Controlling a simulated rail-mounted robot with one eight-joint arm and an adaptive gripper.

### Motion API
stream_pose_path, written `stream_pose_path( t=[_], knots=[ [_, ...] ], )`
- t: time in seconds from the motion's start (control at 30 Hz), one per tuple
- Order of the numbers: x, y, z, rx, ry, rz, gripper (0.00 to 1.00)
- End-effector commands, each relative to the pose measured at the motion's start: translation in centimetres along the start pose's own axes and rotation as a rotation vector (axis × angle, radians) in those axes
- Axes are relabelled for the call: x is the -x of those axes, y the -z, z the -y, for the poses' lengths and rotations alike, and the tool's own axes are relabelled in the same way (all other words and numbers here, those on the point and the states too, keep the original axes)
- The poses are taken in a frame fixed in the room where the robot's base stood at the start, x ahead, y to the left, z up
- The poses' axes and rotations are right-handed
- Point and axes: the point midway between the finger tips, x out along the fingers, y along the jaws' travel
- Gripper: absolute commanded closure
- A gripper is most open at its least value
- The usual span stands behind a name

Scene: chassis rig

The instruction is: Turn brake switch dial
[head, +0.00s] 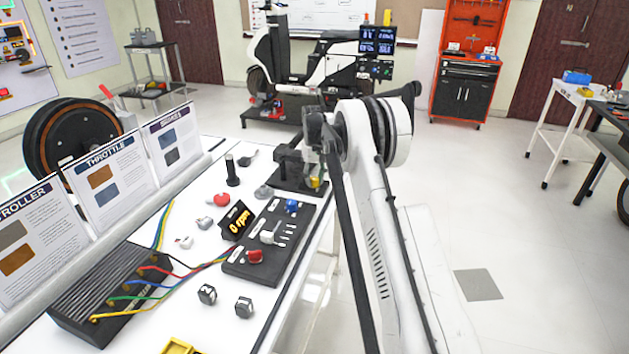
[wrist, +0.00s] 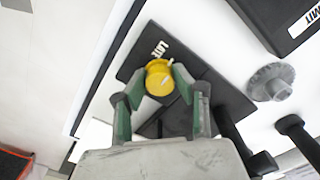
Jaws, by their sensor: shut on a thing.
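A yellow round dial (wrist: 160,79) sits on a black plate (wrist: 207,90) with white lettering beside it in the wrist view. My gripper (wrist: 166,88) is closed around the dial, with one green-padded finger on each side of it. The dial's lower edge is partly hidden between the fingers. In the head view my gripper (head: 316,168) is at the far end of the white table, low over the black plate. Only a small yellow part of the dial (head: 316,183) shows there. The dial's marking is too small to read.
A grey knurled knob (wrist: 271,82) lies right of the plate. Poster boards stand along the left.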

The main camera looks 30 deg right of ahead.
Motion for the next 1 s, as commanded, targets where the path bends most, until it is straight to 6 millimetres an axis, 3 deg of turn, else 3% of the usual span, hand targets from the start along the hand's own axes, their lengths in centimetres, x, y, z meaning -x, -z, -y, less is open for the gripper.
stream_pose_path(
  t=[0.2, 0.23, 0.33, 0.67, 0.83, 1.0],
  knots=[
    [0.0, 0.0, 0.0, 0.001, 0.0, 0.0, 1.0],
    [0.0, 0.0, 0.0, 0.001, 0.0, 0.0, 0.69],
    [0.0, 0.0, 0.0, 0.001, 0.0, 0.0, 0.56],
    [0.3, 0.0, 0.0, 0.001, 0.0, 0.0, 0.55],
    [2.2, 0.0, 0.0, 0.002, 0.0, 0.0, 0.55],
    [5.6, 0.0, 0.0, 0.001, 0.0, 0.0, 0.55]
  ],
)
